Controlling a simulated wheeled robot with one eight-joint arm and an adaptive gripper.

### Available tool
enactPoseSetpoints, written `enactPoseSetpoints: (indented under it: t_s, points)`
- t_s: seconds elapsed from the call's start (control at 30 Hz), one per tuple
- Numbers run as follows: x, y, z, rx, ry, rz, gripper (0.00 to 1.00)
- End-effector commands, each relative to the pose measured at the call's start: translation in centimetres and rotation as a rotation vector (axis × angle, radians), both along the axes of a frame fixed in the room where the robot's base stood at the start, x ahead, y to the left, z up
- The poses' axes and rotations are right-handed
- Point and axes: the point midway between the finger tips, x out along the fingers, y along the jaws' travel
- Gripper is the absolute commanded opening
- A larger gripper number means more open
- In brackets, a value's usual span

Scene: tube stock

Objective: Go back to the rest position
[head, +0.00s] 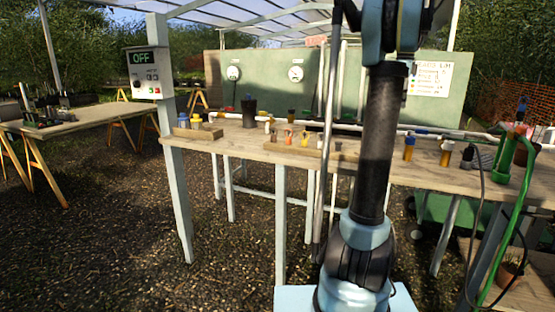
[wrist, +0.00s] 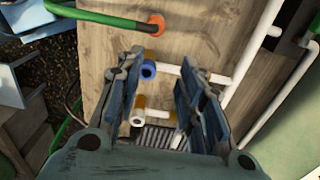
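My gripper (wrist: 163,66) shows in the wrist view with its two fingers apart and no object clasped between them. It points down toward the wooden bench (wrist: 120,60). In the head view my arm rises through the right of the middle and leaves the top edge, so the gripper is out of sight there. Between and beyond the fingers in the wrist view are a blue-capped tube (wrist: 148,70) and a white-capped tube (wrist: 137,119). They appear to stand on the bench below. The head view shows blue-capped (head: 409,148) and white-capped (head: 447,153) tubes upright on the bench.
A green hose (wrist: 90,14) ends at an orange fitting (wrist: 155,25) near the fingers. White pipes (wrist: 265,35) run along the bench. A control box reading OFF (head: 147,74) hangs on a post at left. A second table (head: 85,115) stands at far left, with open gravel (head: 120,220) before it.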

Motion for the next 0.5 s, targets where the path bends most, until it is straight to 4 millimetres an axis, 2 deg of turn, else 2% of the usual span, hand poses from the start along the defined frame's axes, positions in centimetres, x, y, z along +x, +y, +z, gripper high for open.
enactPoseSetpoints:
  t_s: [0.5]
  points:
    - [-3.7, 6.8, -2.0, -0.014, -0.023, 0.285, 0.35]
